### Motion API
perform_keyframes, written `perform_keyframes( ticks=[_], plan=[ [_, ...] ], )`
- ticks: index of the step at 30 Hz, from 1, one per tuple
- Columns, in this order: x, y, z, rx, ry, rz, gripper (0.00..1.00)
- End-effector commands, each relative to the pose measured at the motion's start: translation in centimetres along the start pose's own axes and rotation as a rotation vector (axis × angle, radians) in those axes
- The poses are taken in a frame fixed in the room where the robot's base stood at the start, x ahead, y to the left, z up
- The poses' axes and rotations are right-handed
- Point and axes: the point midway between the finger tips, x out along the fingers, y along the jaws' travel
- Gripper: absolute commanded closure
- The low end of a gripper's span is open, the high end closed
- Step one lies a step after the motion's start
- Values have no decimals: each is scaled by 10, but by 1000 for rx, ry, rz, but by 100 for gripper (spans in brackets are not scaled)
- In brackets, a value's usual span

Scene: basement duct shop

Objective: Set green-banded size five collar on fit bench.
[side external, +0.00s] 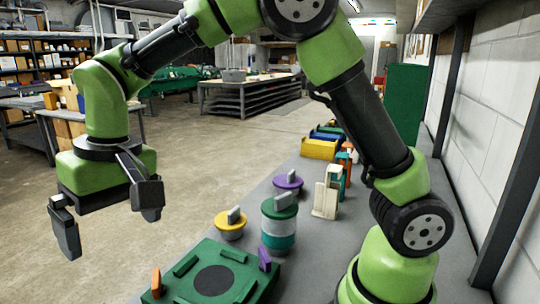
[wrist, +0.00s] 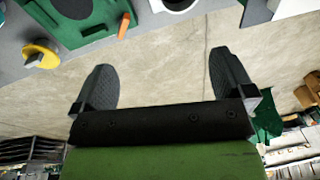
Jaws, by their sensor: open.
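A tall round piece with a green lid, a white middle and a green band (side external: 279,225) stands upright on the grey bench in the side view; it looks like the green-banded collar. A green plate with a dark round disc (side external: 237,258) lies in front of it and may be the fit bench; it also shows in the wrist view (wrist: 88,33). My gripper (side external: 110,232) is open and empty, left of the plate and clear of everything. Its two spread fingers show in the wrist view (wrist: 161,60) over bare floor.
A yellow-topped piece (side external: 229,224) and a purple-topped piece (side external: 288,182) stand near the green-topped one. An orange block (side external: 156,283) and a purple block (side external: 264,258) stand at the plate's edges. Cream blocks (side external: 326,199) and a yellow bin (side external: 319,149) are farther back.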

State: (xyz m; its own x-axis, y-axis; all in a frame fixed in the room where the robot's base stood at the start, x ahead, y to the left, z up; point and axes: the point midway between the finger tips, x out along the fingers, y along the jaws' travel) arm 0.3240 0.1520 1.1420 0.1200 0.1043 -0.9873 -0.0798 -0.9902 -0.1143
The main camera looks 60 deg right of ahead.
Motion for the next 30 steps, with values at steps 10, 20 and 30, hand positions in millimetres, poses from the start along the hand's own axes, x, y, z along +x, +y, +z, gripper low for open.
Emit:
perform_keyframes(
  ticks=[10, 20, 30],
  plan=[
    [-106, 90, 79, 149, 264, -138, 0],
    [-112, 126, 152, 233, 458, -181, 0],
    [-109, 129, 160, 240, 479, -183, 0]
  ],
)
